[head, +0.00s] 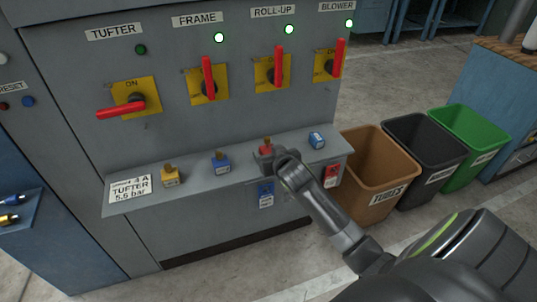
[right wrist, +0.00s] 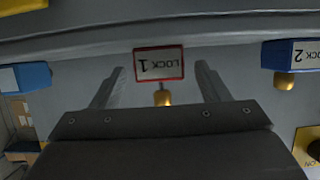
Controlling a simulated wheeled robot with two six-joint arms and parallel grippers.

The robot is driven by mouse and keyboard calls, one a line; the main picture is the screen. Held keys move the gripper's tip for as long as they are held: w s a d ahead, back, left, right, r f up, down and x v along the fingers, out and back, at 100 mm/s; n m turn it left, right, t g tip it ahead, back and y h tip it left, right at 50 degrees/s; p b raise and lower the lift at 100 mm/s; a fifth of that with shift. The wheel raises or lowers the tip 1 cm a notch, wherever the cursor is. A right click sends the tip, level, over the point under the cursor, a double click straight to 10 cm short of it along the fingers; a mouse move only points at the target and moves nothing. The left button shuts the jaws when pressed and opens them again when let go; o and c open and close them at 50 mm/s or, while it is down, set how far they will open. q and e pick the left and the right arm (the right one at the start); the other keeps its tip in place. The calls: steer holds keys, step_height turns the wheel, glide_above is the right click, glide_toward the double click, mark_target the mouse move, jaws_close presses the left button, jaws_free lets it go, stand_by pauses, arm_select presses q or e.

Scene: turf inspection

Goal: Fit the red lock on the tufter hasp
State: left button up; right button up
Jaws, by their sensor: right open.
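The red lock (head: 265,149) stands on the grey ledge under the switches. In the right wrist view it shows as a red-edged face marked LOCK 1 (right wrist: 159,64), upside down, with a brass part below. My right gripper (head: 279,160) is at the lock, open, with one finger on each side of it and gaps between; its fingertips also show in the wrist view (right wrist: 160,75). The tufter switch (head: 135,98) has a yellow plate and a red handle (head: 118,110) turned to the left. Its hasp is too small to make out. My left gripper is not in view.
A yellow lock (head: 170,178) and a blue lock (head: 221,164) stand left of the red one; another blue item (head: 316,140) lies right. Frame, roll-up and blower handles are upright. A brown bin (head: 372,180) stands right of the cabinet. A label card (head: 130,189) is at the ledge's left.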

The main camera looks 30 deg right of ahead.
steer(key=shift+x, duration=1.2)
steer(key=shift+c, duration=0.3)
steer(key=c, duration=1.2)
